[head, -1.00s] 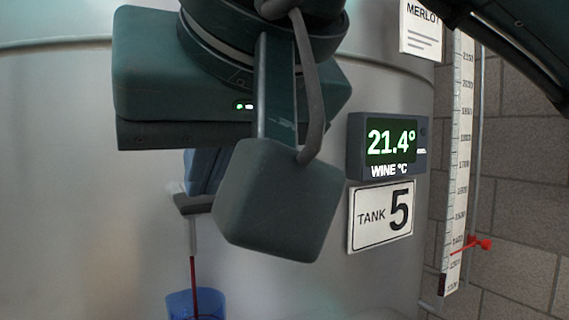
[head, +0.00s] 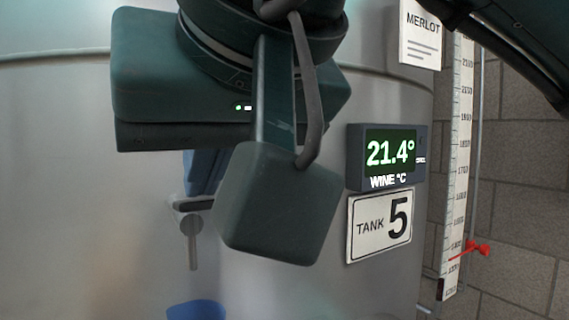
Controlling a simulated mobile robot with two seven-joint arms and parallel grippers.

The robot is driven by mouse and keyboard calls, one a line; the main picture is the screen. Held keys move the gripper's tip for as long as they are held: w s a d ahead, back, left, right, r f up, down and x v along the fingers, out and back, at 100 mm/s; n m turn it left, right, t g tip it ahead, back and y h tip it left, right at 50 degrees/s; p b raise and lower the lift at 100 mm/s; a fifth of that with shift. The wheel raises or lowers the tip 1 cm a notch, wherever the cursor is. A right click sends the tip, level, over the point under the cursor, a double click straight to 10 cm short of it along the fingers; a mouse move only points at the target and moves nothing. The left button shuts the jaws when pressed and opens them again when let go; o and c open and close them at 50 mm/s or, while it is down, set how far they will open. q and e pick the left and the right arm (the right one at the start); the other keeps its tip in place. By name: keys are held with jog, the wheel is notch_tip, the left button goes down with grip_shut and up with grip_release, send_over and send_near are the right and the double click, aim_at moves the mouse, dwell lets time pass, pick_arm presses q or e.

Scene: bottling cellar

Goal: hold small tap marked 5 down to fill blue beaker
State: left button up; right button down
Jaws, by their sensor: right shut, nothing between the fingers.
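The small tap (head: 192,232) sticks out of the steel tank, left of the TANK 5 sign (head: 380,226), with its spout pointing down. A dark piece, seemingly its lever (head: 197,202), shows at its top. My right gripper (head: 204,175) is shut and empty, its blue-grey fingers pointing down just above the lever. I cannot tell whether they touch. My wrist hides part of this area. The blue beaker (head: 196,309) is below the spout, cut off by the bottom edge, and its contents are hidden. No stream shows under the spout. My left gripper is out of view.
A temperature display (head: 390,157) reading 21.4° is fixed above the sign. A MERLOT card (head: 420,35) hangs at the top.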

pick_arm(q)
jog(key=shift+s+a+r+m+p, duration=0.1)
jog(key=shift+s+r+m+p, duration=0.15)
jog(key=shift+p, duration=0.7)
pick_arm(e)
notch_tip(320, 180, up, 10)
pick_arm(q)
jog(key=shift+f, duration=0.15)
